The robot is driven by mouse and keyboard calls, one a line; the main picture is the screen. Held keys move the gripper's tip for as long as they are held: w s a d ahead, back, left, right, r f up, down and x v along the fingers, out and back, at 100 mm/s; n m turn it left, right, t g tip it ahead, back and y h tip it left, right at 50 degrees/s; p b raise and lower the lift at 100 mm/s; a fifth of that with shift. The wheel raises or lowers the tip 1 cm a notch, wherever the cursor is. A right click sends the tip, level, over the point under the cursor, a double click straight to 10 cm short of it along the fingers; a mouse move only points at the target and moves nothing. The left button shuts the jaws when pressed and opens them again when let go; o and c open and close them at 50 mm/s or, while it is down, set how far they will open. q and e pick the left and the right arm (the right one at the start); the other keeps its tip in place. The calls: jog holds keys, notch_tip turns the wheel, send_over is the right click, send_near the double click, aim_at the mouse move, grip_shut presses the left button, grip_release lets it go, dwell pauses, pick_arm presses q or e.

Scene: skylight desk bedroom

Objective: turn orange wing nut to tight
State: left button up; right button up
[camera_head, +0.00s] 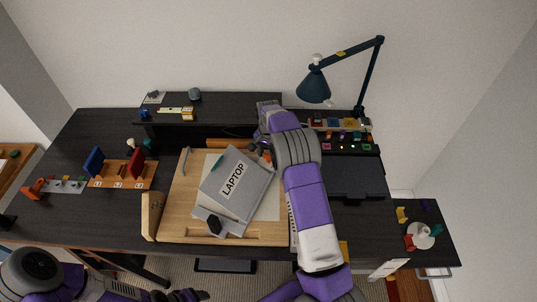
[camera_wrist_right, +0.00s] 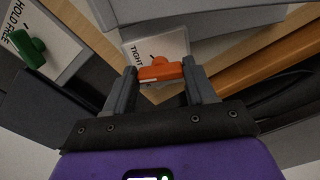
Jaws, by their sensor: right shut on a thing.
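The orange wing nut (camera_wrist_right: 160,70) sits on a small white plate (camera_wrist_right: 176,46) marked TIGHT. It lies across the gap between the fingers of my right gripper (camera_wrist_right: 162,74), which is shut on it. A short dark mark shows on the plate just behind the nut. In the head view my right arm reaches over the right part of the wooden board, and its forearm hides most of the gripper; a bit of the orange nut (camera_head: 267,157) shows beside it. My left gripper (camera_head: 186,295) is low at the bottom edge; its jaws are unclear.
A green wing nut (camera_wrist_right: 30,48) sits on a plate marked HOLD FREE. A grey laptop (camera_head: 241,182) lies on the wooden board (camera_head: 178,215). A teal lamp (camera_head: 313,85) stands behind right. An orange block rack (camera_head: 122,180) stands at the left of the desk.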

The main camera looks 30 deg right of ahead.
aim_at(268, 155)
jog(key=m, duration=0.5)
jog(key=shift+w+m, duration=0.1)
jog(key=shift+m, duration=0.2)
jog(key=m, duration=0.5)
jog(key=shift+p, duration=0.3)
jog(key=shift+m, duration=0.3)
jog(key=o, duration=1)
jog(key=shift+o, duration=0.2)
notch_tip(268, 155, up, 8)
jog(key=shift+f, duration=0.2)
